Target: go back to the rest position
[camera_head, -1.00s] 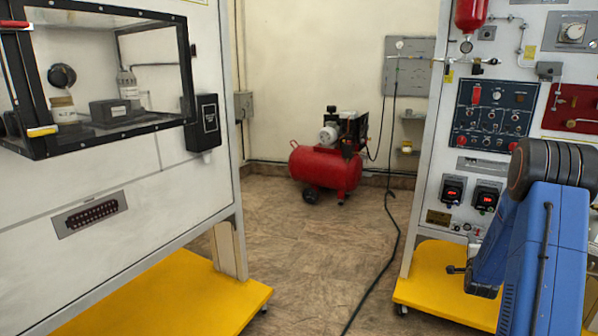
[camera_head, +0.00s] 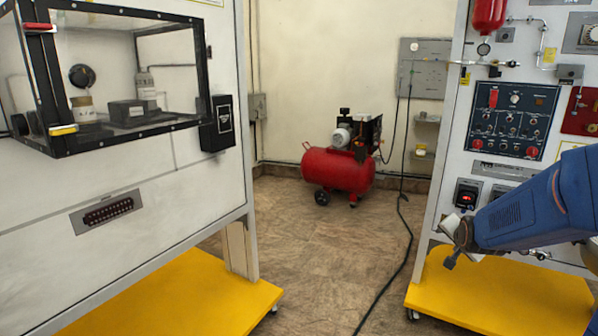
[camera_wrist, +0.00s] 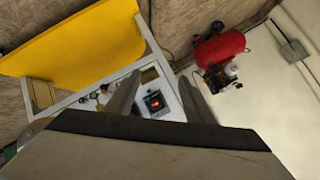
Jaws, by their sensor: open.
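My blue arm (camera_head: 520,212) reaches in from the right edge in the head view, in front of the right-hand panel (camera_head: 446,178). Its dark end points left, low before the panel and above the yellow base. I cannot make out the fingers clearly there. In the wrist view my gripper (camera_wrist: 159,82) shows two grey fingers apart, with nothing held between them. A small box with a lit red display (camera_wrist: 154,101) shows in the gap, behind the fingers. It also shows on the panel in the head view (camera_head: 467,195).
A white cabinet with a clear-fronted box (camera_head: 215,130) stands at the left on a yellow base (camera_head: 190,295). A red compressor (camera_head: 337,168) stands at the back wall. A black hose (camera_head: 405,235) crosses the floor. The floor between the two stands is otherwise clear.

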